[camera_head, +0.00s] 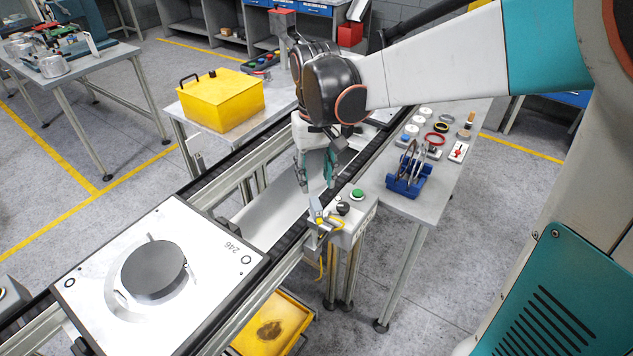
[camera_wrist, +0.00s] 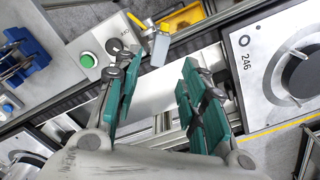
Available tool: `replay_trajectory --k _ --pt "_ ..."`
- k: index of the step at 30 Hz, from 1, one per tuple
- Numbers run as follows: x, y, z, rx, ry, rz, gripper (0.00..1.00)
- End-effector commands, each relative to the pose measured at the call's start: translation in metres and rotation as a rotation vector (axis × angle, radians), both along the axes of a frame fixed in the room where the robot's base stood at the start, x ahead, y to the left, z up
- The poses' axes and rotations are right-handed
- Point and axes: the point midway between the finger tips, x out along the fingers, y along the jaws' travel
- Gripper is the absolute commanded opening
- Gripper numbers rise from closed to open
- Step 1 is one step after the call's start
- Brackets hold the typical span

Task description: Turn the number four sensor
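A small sensor (camera_head: 316,210) with a silver body and a yellow part is mounted at the conveyor's edge, beside the grey control box (camera_head: 352,222). In the wrist view the sensor (camera_wrist: 160,47) shows as a silver block with a yellow cable, just beyond the fingertips. A marking on the box beside it is too small to read surely. My gripper (camera_head: 318,178) hangs over the conveyor, close above the sensor. In the wrist view my gripper (camera_wrist: 161,65) has its teal fingers spread apart, with nothing between them. I cannot tell whether a fingertip touches the sensor.
The box carries a green button (camera_head: 357,194) and a black knob (camera_head: 343,208). A pallet marked 246 (camera_head: 205,240) sits on the conveyor at the left. A yellow bin (camera_head: 222,100) stands behind the conveyor. A blue rack (camera_head: 408,178) stands on the right table.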

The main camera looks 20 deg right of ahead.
Motion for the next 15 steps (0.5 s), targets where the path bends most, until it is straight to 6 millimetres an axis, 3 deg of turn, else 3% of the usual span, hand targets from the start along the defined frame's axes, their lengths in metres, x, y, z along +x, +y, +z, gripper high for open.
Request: replay_trajectory --k 6,15 --pt "-0.002 0.0 0.023 0.0 0.0 0.001 0.38" --pt "-0.003 0.0 0.027 0.0 0.0 0.001 0.38"
